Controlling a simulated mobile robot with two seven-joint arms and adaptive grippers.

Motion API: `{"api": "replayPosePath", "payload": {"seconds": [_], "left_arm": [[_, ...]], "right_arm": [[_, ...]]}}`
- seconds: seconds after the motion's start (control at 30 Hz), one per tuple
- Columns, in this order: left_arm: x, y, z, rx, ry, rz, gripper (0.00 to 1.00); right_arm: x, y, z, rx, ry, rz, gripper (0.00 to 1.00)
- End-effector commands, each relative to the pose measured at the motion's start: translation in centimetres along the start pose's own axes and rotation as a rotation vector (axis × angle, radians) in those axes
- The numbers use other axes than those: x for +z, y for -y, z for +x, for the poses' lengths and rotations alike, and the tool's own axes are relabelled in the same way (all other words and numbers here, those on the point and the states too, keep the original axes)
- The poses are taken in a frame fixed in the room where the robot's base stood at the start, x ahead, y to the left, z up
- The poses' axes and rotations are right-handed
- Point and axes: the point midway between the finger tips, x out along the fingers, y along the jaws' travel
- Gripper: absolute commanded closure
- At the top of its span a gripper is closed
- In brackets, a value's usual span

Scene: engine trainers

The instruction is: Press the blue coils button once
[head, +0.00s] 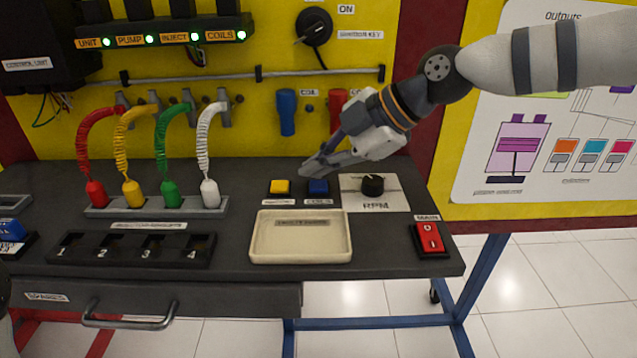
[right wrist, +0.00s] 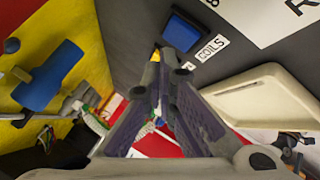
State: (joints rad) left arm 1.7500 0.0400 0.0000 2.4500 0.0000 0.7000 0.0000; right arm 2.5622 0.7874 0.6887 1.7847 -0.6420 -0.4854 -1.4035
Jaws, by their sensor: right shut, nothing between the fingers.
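The blue coils button (head: 318,187) sits on the dark bench top, between a yellow button (head: 280,187) and the RPM knob (head: 372,185). The blue button also shows in the right wrist view (right wrist: 184,32), beside its COILS label (right wrist: 211,47). My right gripper (head: 305,172) is shut and empty. In the head view its fingertips appear just above and behind the gap between the two buttons. In the right wrist view its fingertips (right wrist: 168,66) appear beside the blue button; I cannot tell whether they touch anything. My left gripper is not in view.
A cream tray (head: 302,258) lies in front of the buttons. A red mains switch (head: 430,238) is at the right front. Colored coiled leads end in a rack (head: 155,212) at left, behind a numbered black holder (head: 60,260). A yellow panel (head: 270,60) stands behind.

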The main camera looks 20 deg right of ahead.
Motion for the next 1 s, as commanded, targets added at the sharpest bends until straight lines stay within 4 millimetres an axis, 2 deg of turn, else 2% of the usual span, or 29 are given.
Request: {"api": "replayPosePath", "payload": {"seconds": [1.0], "left_arm": [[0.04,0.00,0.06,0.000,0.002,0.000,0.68]], "right_arm": [[0.62,0.62,0.84,-0.001,0.000,0.000,1.00]]}}
